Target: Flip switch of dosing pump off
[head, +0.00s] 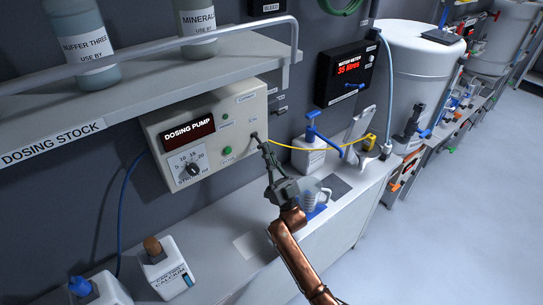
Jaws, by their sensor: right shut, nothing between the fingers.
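The dosing pump (190,111) is a beige box on the wall below the shelf, with a dark "DOSING PUMP" display (188,131), a dial (187,168) and small green buttons on its front. My right gripper (257,139) is shut and empty, its fingertips at the right end of the pump's front. I cannot tell whether they touch it. The pump's switch cannot be made out clearly; the fingertips may cover it. My left gripper is not in view.
A shelf (130,77) with a rail and bottles overhangs the pump. A yellow tube (310,149) runs right from near my fingertips. White bottles (308,153) stand on the counter (205,242), whose middle is partly clear. A water meter (347,70) hangs further right.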

